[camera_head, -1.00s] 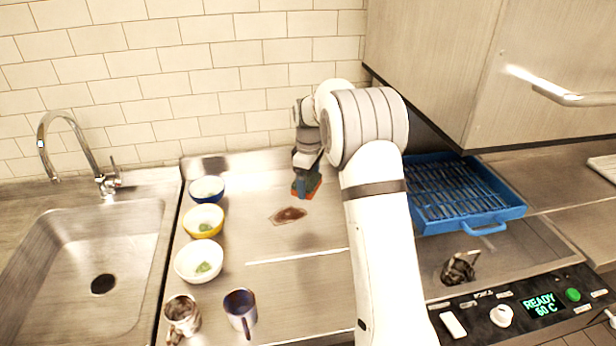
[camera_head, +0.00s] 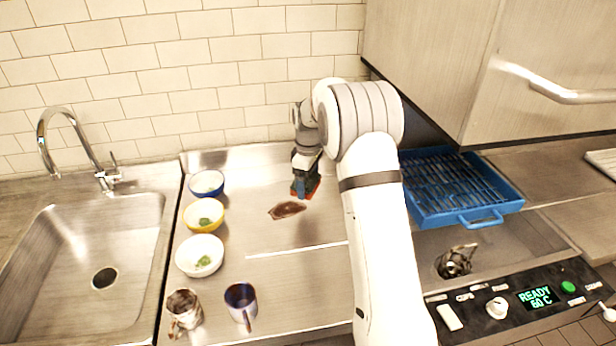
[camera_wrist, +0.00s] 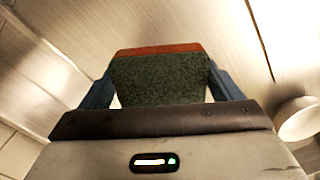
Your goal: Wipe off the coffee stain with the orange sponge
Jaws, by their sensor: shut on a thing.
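The brown coffee stain (camera_head: 287,209) lies on the steel counter (camera_head: 262,228) in the head view. My gripper (camera_head: 304,187) is just behind it and slightly to its right. It is shut on the orange sponge (camera_head: 315,190), whose orange side shows at the lower edge. In the wrist view the sponge (camera_wrist: 160,77) sits between the two blue fingers of my gripper (camera_wrist: 160,85), with a dark green face toward the camera and an orange strip on its far edge. I cannot tell whether the sponge touches the counter. The stain does not show in the wrist view.
A blue bowl (camera_head: 207,194), a yellow bowl (camera_head: 190,222) and a white bowl (camera_head: 186,262) stand left of the stain. Two mugs (camera_head: 184,308) (camera_head: 240,318) stand in front. A blue rack (camera_head: 482,216) is at right, the sink (camera_head: 130,215) at left.

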